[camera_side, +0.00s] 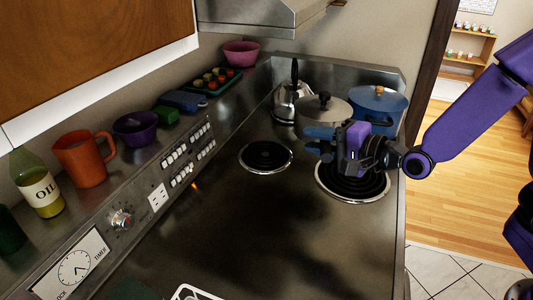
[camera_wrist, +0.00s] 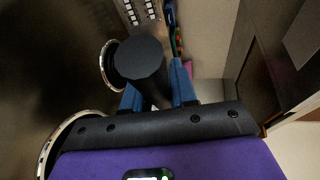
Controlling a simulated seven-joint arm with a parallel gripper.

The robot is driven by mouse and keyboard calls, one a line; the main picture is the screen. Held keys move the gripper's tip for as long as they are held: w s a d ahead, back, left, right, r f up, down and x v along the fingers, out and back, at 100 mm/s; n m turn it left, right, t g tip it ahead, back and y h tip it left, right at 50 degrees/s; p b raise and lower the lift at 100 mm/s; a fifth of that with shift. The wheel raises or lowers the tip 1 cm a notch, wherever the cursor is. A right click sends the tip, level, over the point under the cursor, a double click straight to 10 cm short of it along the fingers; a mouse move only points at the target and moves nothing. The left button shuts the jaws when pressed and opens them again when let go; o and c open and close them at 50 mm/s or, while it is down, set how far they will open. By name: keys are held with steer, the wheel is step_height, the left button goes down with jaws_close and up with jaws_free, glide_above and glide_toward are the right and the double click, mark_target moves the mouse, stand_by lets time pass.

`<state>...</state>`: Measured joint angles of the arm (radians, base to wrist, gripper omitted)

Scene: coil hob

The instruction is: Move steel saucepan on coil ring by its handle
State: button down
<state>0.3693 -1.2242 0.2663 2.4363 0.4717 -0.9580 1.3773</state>
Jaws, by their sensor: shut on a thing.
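The steel saucepan (camera_side: 324,108), with a lid and dark knob, stands towards the back of the hob, right of the kettle. My gripper (camera_side: 319,140) is in front of it and hides its lower front. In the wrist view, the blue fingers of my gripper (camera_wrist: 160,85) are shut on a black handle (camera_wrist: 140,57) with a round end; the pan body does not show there. The larger coil ring (camera_side: 352,186) lies below and right of my gripper. The smaller coil ring (camera_side: 265,156) lies to the left, bare. Contact between pan and hob is hidden.
A steel kettle (camera_side: 291,106) stands left of the saucepan and a blue pot (camera_side: 378,108) close at its right. The control panel ledge (camera_side: 158,197) along the left holds a jug (camera_side: 84,160), oil bottle (camera_side: 38,185) and bowls. The front hob surface (camera_side: 250,225) is mostly clear.

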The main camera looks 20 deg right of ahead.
steer(key=shift+a+r+n+g+y, duration=0.2)
steer(key=shift+a+n+y, duration=0.2)
steer(key=shift+a, duration=0.15)
steer(key=shift+a+r+n+g+y, duration=0.2)
steer(key=shift+a+n+y, duration=0.15)
steer(key=shift+a, duration=0.2)
steer(key=shift+w+a+f, duration=1.05)
steer(key=shift+w+f, duration=1)
steer(key=shift+f, duration=0.1)
steer(key=shift+w+a+f, duration=1.1)
steer(key=shift+w+f, duration=0.9)
steer(key=shift+f, duration=0.1)
steer(key=shift+w+a+f, duration=1.05)
steer(key=shift+w+f, duration=1)
steer(key=shift+f, duration=0.1)
steer(key=c, duration=1.3)
jaws_free()
steer(key=shift+f, duration=0.3)
steer(key=o, duration=0.4)
